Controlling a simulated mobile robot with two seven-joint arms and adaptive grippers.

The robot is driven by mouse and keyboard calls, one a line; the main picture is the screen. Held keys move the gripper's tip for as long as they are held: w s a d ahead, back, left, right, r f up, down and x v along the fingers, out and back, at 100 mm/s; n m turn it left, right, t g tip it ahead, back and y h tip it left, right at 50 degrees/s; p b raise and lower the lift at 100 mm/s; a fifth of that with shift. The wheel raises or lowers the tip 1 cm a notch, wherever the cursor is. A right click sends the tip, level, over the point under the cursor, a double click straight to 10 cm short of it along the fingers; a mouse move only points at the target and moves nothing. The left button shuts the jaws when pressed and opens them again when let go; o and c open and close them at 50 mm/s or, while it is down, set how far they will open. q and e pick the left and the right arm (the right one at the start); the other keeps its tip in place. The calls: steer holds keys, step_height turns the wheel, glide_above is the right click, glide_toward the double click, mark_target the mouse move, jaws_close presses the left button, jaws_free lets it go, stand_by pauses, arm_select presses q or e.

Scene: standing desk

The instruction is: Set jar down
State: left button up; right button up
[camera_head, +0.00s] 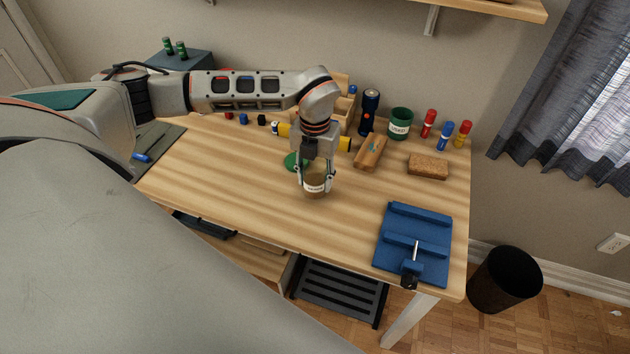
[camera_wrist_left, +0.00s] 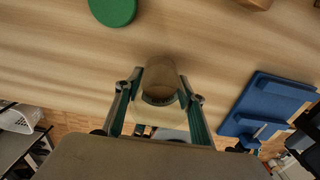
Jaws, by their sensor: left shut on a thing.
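The jar (camera_head: 315,187) is brown with a pale label and stands upright on or just above the wooden desk, near its middle; I cannot tell whether it touches the wood. My left gripper (camera_head: 315,178) points down with a finger on each side of the jar, shut on it. In the left wrist view the jar (camera_wrist_left: 160,79) sits between the fingertips of the gripper (camera_wrist_left: 160,98). A green disc (camera_head: 296,161), perhaps a lid, lies on the desk just behind the jar, and also shows in the wrist view (camera_wrist_left: 113,10). My right gripper is not in view.
A blue fixture (camera_head: 405,235) lies at the desk's front right. A wooden block (camera_head: 371,152), a brown brush or sponge (camera_head: 428,166), a green jar (camera_head: 400,123) and red and blue bottles (camera_head: 445,134) stand behind. Bare desk (camera_head: 240,185) lies left of the jar.

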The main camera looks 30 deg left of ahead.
arm_select(q)
steer(key=shift+f, duration=0.7)
steer(key=o, duration=1.2)
steer(key=shift+f, duration=0.15)
steer(key=shift+r, duration=0.35)
step_height(320, 180, up, 12)
steer(key=shift+f, duration=0.15)
